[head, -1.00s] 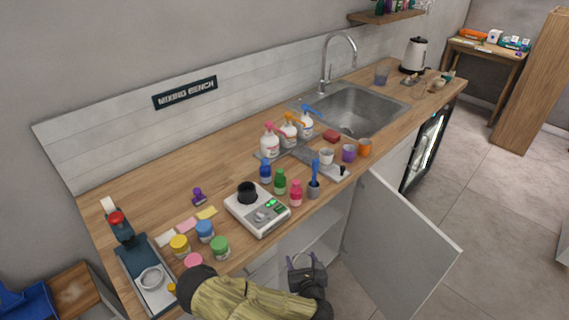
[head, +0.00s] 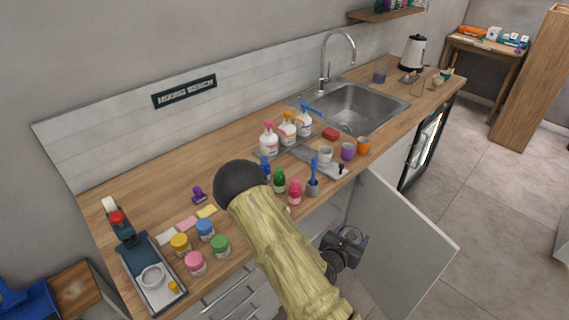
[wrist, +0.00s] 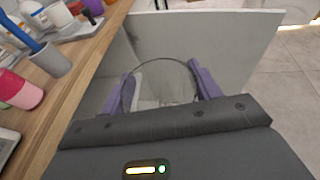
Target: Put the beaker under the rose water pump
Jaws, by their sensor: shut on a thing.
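A clear glass beaker (wrist: 165,78) shows in the wrist view as a round rim between the two purple fingers of my gripper (wrist: 165,88). The fingers are shut on its sides. In the head view my gripper (head: 343,240) is in front of the counter, below its top, beside the open cabinet door; the beaker is hard to make out there. Three white pump bottles stand on the counter by the sink: one with a pink pump (head: 268,142), one orange (head: 287,131), one blue (head: 304,122). Their labels are too small to read.
The open cabinet door (head: 405,245) juts out right of my gripper. White, purple (head: 347,151) and orange (head: 363,145) cups stand near the counter's front edge. Several small bottles and a blue-handled tool in a grey cup (head: 313,186) stand left of them. My arm hides the scale.

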